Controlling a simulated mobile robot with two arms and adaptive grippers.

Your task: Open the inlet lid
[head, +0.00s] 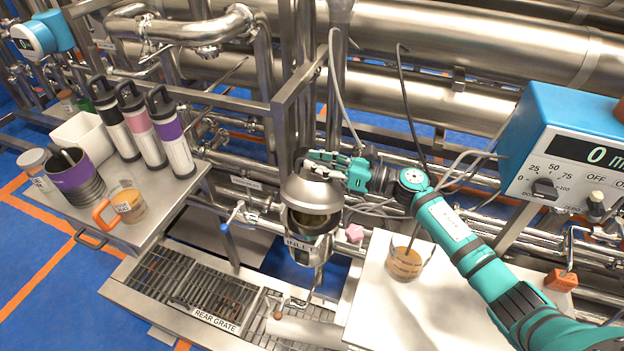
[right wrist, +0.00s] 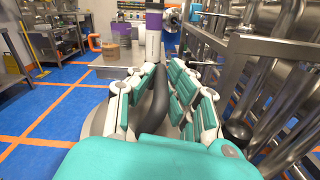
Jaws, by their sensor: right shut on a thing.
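The inlet (head: 302,248) is a steel vessel labelled INLET, standing at the edge of the grating. Its domed steel lid (head: 312,194) is tilted up at the back, and part of the dark opening (head: 309,222) shows below it. My right gripper (head: 324,160) is at the top of the lid, its teal arm coming from the lower right. In the right wrist view its fingers (right wrist: 166,95) are closed around a dark grey handle (right wrist: 158,101), with part of the steel lid (right wrist: 99,118) below. The fingers hide part of the handle. My left gripper is not in view.
A steel shelf (head: 185,187) at left holds bottles, a purple-banded container (head: 75,178) and an orange-handled cup (head: 128,205). A beaker (head: 405,263) stands on a pale tray (head: 385,315) beside the inlet. Pipes and a blue meter box (head: 560,130) crowd the back and right.

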